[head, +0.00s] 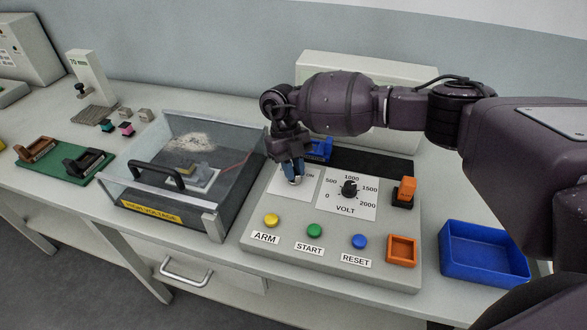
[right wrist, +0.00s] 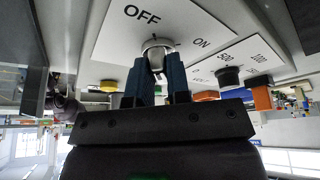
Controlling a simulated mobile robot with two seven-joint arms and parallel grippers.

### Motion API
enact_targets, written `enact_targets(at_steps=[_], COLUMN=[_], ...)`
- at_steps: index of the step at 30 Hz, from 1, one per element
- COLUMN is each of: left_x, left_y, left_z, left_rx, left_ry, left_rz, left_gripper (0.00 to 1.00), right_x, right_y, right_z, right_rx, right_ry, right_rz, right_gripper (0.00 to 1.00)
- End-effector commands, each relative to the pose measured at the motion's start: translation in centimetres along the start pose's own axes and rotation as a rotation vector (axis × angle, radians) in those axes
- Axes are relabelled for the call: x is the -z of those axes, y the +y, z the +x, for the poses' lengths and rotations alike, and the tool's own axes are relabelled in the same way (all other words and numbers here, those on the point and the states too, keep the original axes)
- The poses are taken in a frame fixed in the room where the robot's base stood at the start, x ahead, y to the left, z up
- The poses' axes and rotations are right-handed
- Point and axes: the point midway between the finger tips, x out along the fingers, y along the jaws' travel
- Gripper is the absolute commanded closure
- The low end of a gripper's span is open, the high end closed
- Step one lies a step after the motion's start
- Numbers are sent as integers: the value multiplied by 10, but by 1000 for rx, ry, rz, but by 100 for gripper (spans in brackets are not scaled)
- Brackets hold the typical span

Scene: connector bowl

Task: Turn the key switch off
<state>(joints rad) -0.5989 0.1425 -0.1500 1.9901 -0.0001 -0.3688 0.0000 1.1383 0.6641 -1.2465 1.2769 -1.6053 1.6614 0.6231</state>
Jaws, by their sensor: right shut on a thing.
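The key switch (right wrist: 157,46) is a small silver piece on a white plate with OFF and ON labels, seen in the right wrist view. In the head view its plate (head: 309,187) is on the grey control panel, left of the volt dial, and my gripper mostly hides the switch. My right gripper (head: 293,181) reaches down onto it from above. In the right wrist view the blue fingers (right wrist: 160,76) are shut on the key switch, one on each side. I cannot tell which label the key points to. My left gripper is not in view.
The volt dial (head: 349,188) stands close to the right of my gripper. Yellow, green and blue buttons (head: 314,230) line the panel's front. A clear-lidded high-voltage box (head: 215,222) stands left, and a blue bin (head: 484,276) right. An orange switch (head: 404,190) stands up at the panel's right.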

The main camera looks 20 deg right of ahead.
Motion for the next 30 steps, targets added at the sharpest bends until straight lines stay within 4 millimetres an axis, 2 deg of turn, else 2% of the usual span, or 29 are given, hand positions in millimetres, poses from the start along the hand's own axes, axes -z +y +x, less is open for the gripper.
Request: enact_targets(at_steps=[1,14,15,20,30], left_x=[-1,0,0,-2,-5], left_y=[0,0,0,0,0], left_z=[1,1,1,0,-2], left_rx=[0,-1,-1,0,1], left_ry=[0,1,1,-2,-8], left_rz=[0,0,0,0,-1], left_gripper=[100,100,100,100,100], right_x=[1,1,1,1,0], right_y=[1,1,1,1,0], right_z=[6,6,7,6,-1], right_rx=[3,7,7,6,6], right_ry=[9,10,10,9,3], right_rz=[-8,-18,-18,-17,-14], right_gripper=[100,100,82,57,57])
